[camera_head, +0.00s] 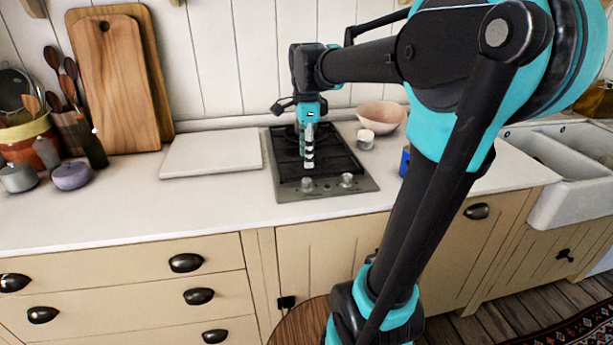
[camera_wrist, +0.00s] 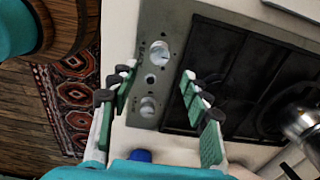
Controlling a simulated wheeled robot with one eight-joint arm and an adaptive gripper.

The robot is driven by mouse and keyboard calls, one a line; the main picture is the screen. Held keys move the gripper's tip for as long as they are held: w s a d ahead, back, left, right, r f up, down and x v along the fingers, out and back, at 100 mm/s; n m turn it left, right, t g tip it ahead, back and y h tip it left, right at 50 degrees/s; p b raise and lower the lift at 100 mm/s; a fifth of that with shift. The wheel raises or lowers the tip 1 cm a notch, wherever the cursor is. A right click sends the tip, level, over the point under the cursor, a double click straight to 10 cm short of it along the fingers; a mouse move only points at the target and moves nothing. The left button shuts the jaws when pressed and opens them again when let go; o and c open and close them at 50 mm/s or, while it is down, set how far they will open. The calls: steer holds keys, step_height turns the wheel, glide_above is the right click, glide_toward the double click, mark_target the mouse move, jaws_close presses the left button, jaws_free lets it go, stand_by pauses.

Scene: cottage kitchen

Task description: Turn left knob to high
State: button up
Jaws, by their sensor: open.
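The two-burner cooktop (camera_head: 330,192) lies set in the white counter, with a grey control strip along its front edge. The left knob (camera_head: 307,184) is a small silver knob on that strip; in the wrist view it is the upper knob (camera_wrist: 159,53). The right knob (camera_head: 347,180) is the lower one in the wrist view (camera_wrist: 148,107). My gripper (camera_head: 308,164) points down over the cooktop's front part, just behind the left knob in the head view. In the wrist view my gripper (camera_wrist: 158,77) is open and empty, its fingers on either side of the strip. Contact is not visible.
A white board (camera_head: 212,153) lies left of the cooktop. A small jar (camera_head: 365,140) and a pinkish bowl (camera_head: 381,117) stand at its back right. A blue item (camera_head: 404,160) is partly hidden by my arm. The counter's front left is clear.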

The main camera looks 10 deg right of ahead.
mark_target(307, 180)
step_height(307, 180, down, 8)
steer(key=shift+r, duration=0.15)
stand_by(0.3)
jaws_close()
